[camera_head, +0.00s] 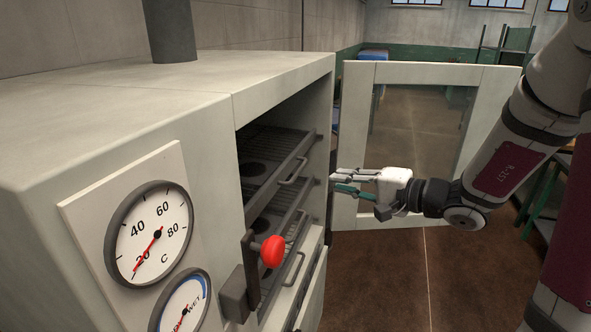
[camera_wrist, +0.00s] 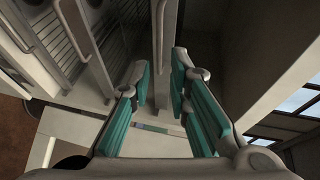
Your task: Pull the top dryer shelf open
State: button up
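The top dryer shelf (camera_head: 283,172) is a dark slatted rack inside the dryer's open front, with a bar handle (camera_head: 294,170) on its front edge. A second shelf (camera_head: 283,225) with a similar handle (camera_head: 295,268) sits below it. My gripper (camera_head: 334,181) is to the right of the top handle, in front of the opening, and looks apart from it. In the wrist view its teal fingers (camera_wrist: 162,85) are spread, with no handle visibly held. Slatted shelves and a handle (camera_wrist: 72,37) show at upper left there; I cannot tell which shelf that is.
The dryer (camera_head: 120,90) is a large pale cabinet with dial gauges (camera_head: 150,232) and a red-knobbed lever (camera_head: 272,251) at its front corner. Its windowed door (camera_head: 350,150) stands open behind my gripper. Floor (camera_head: 385,280) is clear below my arm.

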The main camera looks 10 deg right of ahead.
jog(key=w+d+x, duration=0.1)
jog(key=x, duration=1.2)
jog(key=shift+w+t+p, duration=0.2)
jog(key=shift+t+p, duration=0.1)
jog(key=shift+p, duration=0.1)
jog(key=shift+d+f, duration=0.1)
grip_shut()
